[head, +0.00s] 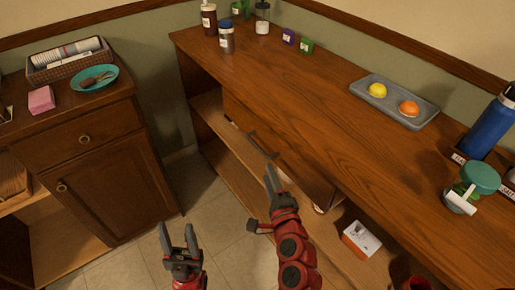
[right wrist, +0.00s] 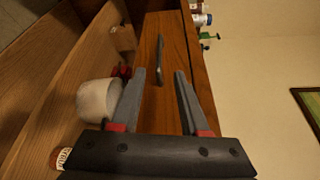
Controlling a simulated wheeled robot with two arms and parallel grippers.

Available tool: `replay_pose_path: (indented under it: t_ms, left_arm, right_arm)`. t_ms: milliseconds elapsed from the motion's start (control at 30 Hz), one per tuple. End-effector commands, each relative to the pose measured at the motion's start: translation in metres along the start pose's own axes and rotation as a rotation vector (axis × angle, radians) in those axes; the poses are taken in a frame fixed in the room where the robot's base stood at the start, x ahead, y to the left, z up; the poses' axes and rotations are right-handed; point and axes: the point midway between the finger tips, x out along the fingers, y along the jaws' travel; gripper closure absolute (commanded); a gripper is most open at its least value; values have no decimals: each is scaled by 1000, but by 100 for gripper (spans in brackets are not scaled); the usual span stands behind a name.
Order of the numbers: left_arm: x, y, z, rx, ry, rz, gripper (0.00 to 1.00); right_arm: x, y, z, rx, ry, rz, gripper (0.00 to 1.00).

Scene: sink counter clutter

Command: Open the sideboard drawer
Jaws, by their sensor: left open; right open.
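The sideboard (head: 300,95) is the long brown wooden unit in the middle and right of the head view. Its drawer (head: 298,177) has a dark bar handle (head: 262,144) and looks shut. In the right wrist view the handle (right wrist: 160,55) shows ahead, between the lines of the two fingers and apart from them. My right gripper (head: 271,177) is open and empty, just in front of the drawer and below the handle in the head view. My left gripper (head: 179,238) is open and empty over the floor, left of the right one.
A dark cabinet (head: 90,140) with round knobs stands at the left. The sideboard top holds bottles (head: 226,38), a grey tray (head: 395,102) with two fruits and a blue bottle (head: 488,128). A white box (head: 361,238) sits on an open shelf below. Tiled floor lies between.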

Motion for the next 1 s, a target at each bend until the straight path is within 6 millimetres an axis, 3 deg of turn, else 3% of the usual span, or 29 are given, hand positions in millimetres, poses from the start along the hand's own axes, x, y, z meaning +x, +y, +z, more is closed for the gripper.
replay_pose_path:
  t_ms: [200,500,700,1000]
  left_arm:
    - [-4,0,1,0,1,0,48]
    - [-5,0,1,0,1,0,48]
    - [-5,0,1,0,1,0,48]
    - [-5,0,1,0,1,0,48]
  right_arm:
    - [53,-1,-1,-3,0,0,55]
    - [108,0,-1,-4,0,2,55]
    - [127,0,0,-3,-1,1,55]
    - [132,1,0,-2,0,3,55]
